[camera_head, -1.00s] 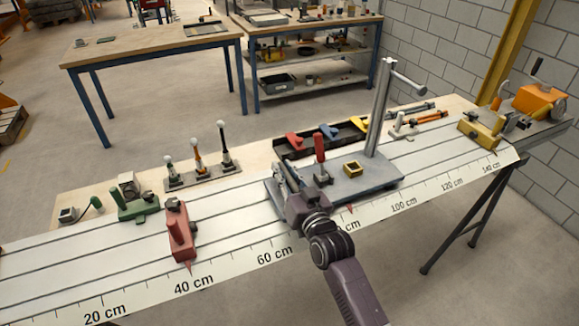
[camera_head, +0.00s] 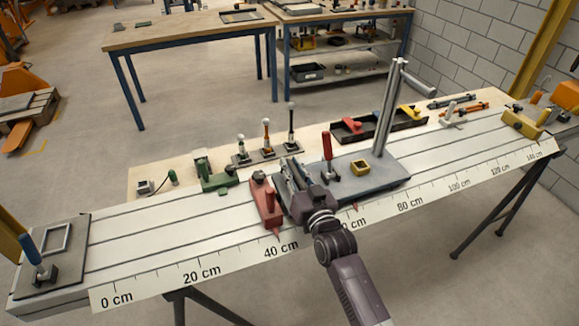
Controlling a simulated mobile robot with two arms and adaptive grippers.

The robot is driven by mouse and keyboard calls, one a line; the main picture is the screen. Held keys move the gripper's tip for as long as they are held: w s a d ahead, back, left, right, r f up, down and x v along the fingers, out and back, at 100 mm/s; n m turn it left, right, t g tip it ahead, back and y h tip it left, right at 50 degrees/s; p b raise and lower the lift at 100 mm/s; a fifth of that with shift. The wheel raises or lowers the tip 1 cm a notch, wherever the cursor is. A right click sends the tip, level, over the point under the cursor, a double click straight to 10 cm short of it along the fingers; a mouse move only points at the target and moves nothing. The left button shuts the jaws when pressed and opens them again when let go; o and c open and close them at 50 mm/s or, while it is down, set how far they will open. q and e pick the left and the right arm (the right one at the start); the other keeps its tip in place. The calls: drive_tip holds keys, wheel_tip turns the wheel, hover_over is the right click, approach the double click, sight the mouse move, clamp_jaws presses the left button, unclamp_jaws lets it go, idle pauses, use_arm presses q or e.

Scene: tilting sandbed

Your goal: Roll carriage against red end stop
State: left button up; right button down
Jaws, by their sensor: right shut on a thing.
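The carriage (camera_head: 378,178) is a grey plate on the grooved bed, with a tall metal post, a red-handled lever (camera_head: 327,150) and a small yellow square block. The red end stop (camera_head: 266,203) stands on the bed near the 40 cm mark, just left of the carriage. My right gripper (camera_head: 289,173) is shut on the carriage at its left end, and hides the part it grips. Only a small gap, if any, shows between carriage and stop; I cannot tell whether they touch. My left gripper is out of view.
A tray with coloured parts (camera_head: 350,132) lies behind the carriage. A blue-handled clamp (camera_head: 35,259) is at the left end, a yellow block (camera_head: 522,124) at the right end.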

drive_tip(key=c, duration=2.1)
unclamp_jaws()
drive_tip(key=shift+s+a, duration=0.15)
drive_tip(key=shift+a, duration=0.2)
drive_tip(key=shift+o, duration=1.3)
drive_tip(key=shift+a, duration=0.2)
drive_tip(key=shift+d, duration=0.1)
drive_tip(key=shift+d, duration=0.15)
drive_tip(key=v, duration=1.2)
